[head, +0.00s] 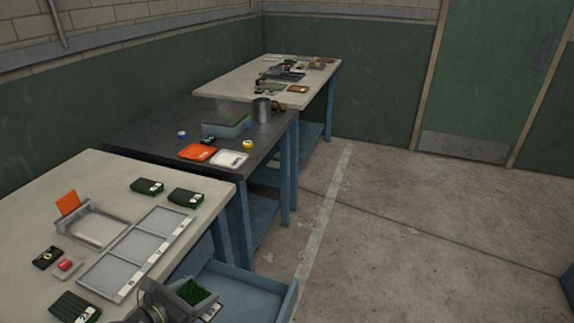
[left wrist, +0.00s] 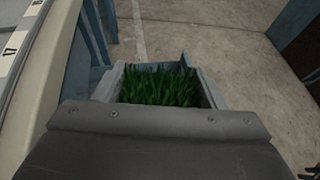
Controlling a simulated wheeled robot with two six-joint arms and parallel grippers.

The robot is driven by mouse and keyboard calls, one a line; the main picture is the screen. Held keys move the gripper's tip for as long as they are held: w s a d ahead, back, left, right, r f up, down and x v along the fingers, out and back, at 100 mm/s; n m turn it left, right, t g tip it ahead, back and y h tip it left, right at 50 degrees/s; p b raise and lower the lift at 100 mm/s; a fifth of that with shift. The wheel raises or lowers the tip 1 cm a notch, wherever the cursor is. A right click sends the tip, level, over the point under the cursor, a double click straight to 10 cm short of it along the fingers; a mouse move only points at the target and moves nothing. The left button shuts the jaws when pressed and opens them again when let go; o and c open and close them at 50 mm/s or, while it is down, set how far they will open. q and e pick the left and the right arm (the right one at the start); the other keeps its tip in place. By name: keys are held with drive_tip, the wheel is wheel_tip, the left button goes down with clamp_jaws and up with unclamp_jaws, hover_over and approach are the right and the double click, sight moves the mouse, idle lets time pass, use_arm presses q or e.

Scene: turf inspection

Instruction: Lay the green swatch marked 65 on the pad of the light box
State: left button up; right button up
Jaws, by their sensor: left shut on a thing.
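My left gripper (head: 190,294) is shut on a green turf swatch (head: 193,291) and holds it over or in the open blue drawer, beside the near bench. In the left wrist view, the swatch's grass (left wrist: 160,85) shows between the grey jaws (left wrist: 160,92); its number cannot be read. A grey frame with a pale pad, apparently the light box (head: 97,228), stands on the near bench with an orange panel (head: 67,202) upright at its back. The pad looks bare. My right gripper is not in view.
A three-compartment grey tray (head: 135,249) lies between the frame and the drawer (head: 262,291). Dark green swatches (head: 147,186) lie behind the tray, another (head: 75,308) in front. A small red-topped device (head: 65,265) is at left. Open floor (head: 420,250) lies to the right.

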sight(190, 297)
use_arm(q)
drive_tip(key=shift+m+g+h, duration=0.6)
drive_tip(key=shift+m+h, duration=0.2)
drive_tip(key=r, duration=0.1)
drive_tip(key=s+r, duration=0.1)
drive_tip(key=r, duration=0.1)
drive_tip(key=r+b, duration=0.1)
drive_tip(key=shift+s+a+r, duration=0.3)
drive_tip(key=shift+s+a, duration=0.1)
drive_tip(key=s+d+r+m+g+h+b, duration=0.1)
drive_tip(key=s+r+m+g+h, duration=0.1)
drive_tip(key=s+r, duration=0.3)
drive_tip(key=shift+s+d+r+m+g+b, duration=0.3)
drive_tip(key=shift+s+m+b, duration=0.15)
drive_tip(key=shift+s, duration=0.3)
drive_tip(key=shift+s+f, duration=0.1)
